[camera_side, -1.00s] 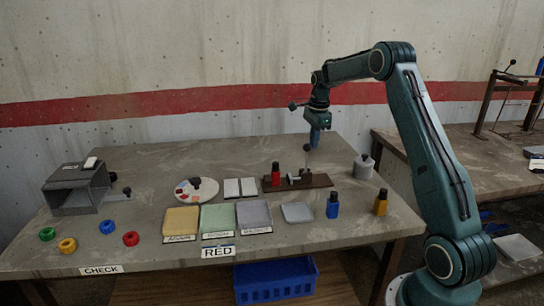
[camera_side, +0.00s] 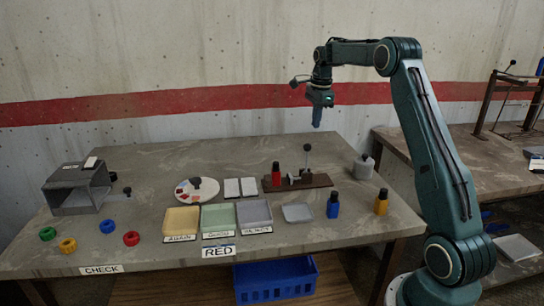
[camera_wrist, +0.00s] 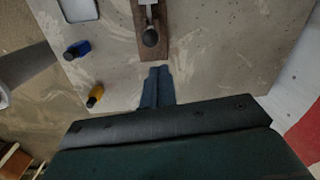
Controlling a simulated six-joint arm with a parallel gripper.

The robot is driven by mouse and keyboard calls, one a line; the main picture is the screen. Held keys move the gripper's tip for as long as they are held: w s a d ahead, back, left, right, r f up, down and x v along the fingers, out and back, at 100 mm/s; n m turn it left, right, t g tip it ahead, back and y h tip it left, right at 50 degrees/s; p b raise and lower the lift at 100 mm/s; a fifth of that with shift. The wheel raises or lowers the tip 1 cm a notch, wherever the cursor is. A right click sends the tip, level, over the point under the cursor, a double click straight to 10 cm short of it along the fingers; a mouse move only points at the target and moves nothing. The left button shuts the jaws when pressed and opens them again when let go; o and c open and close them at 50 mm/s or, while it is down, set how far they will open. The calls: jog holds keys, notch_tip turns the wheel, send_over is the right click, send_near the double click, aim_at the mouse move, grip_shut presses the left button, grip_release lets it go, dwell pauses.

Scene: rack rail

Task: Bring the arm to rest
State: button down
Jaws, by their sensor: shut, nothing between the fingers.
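My gripper (camera_side: 317,122) hangs pointing down in the air above the right half of the table (camera_side: 325,155), with nothing held. Its blue fingers are together, and they also show in the wrist view (camera_wrist: 157,75). Below and a little to the left of it is the wooden board (camera_side: 318,181) with a black-knobbed lever (camera_side: 307,160) and a red bottle (camera_side: 276,174). The gripper is well clear of the lever. In the wrist view the knob (camera_wrist: 151,37) lies just ahead of the fingertips.
A blue bottle (camera_side: 333,205), a yellow bottle (camera_side: 381,202) and a grey canister (camera_side: 363,167) stand at the right. Several trays (camera_side: 181,221), a round palette (camera_side: 197,190), a grey box (camera_side: 77,188) and coloured rings (camera_side: 67,245) are further left. The air around the gripper is free.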

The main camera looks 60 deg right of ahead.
jog(key=shift+w+a+r, duration=0.2)
jog(key=shift+a+r, duration=0.1)
jog(key=shift+r, duration=0.35)
jog(key=shift+w+a+r, duration=0.2)
jog(key=shift+a+r, duration=0.1)
jog(key=shift+r, duration=0.3)
jog(key=s+a+r+n+t, duration=0.1)
jog(key=s+a+r+n, duration=0.25)
jog(key=a, duration=0.45)
jog(key=s+a+r+n+t, duration=0.1)
jog(key=s+a+r+n, duration=0.2)
jog(key=a+n, duration=0.3)
jog(key=s+a+r+n, duration=0.3)
jog(key=a, duration=0.6)
jog(key=s+a+f+n+t, duration=0.1)
jog(key=s+a+f+n, duration=0.2)
jog(key=s, duration=0.6)
jog(key=s+a+f+n+t, duration=0.1)
jog(key=s+a+f+n, duration=0.3)
jog(key=s+a+n, duration=0.4)
jog(key=shift+s+n+t, duration=0.4)
jog(key=shift+s+n, duration=0.3)
jog(key=shift+n, duration=0.15)
jog(key=shift+a+f, duration=0.1)
